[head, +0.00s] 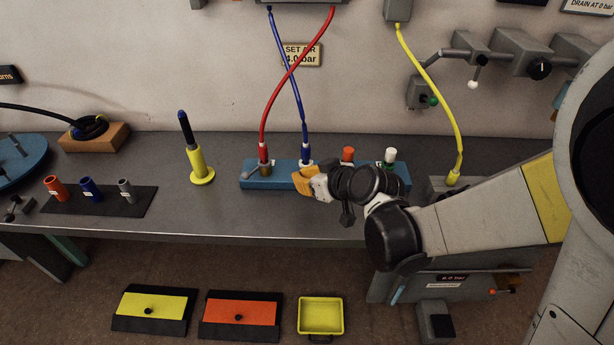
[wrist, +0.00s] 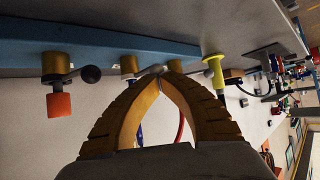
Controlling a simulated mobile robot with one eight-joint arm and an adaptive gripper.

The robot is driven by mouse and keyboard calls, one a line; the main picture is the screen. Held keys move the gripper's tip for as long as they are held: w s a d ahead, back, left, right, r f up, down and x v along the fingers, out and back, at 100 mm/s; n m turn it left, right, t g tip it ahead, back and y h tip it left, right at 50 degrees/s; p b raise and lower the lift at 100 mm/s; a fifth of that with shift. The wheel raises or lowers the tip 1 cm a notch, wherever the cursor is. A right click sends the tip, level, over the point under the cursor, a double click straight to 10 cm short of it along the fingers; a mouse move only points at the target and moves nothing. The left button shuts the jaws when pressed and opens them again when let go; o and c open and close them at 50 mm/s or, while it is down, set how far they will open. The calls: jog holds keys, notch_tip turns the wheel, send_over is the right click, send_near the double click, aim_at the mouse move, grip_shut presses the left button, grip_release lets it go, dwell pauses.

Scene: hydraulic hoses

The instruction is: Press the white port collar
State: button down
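A blue port block (head: 328,177) lies on the bench with several ports in a row; it crosses the top of the wrist view (wrist: 85,48). Its rightmost port carries a white top (head: 390,153) with dark green below. An orange-red cap (head: 348,153) is on the port left of that; it also shows in the wrist view (wrist: 59,105). My gripper (head: 298,180) is in front of the block near the blue hose's port. The white-topped port is outside the wrist view.
Red (head: 263,122) and blue (head: 296,105) hoses cross and run up from the block. Small levers stick out by the ports. A yellow post (head: 198,166) stands to the left. A yellow hose (head: 441,90) hangs at right.

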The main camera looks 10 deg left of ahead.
jog(key=shift+a, duration=0.85)
jog(key=shift+w+d, duration=0.1)
jog(key=shift+w, duration=0.05)
jog(key=shift+w+d, duration=0.5)
jog(key=shift+w, duration=0.05)
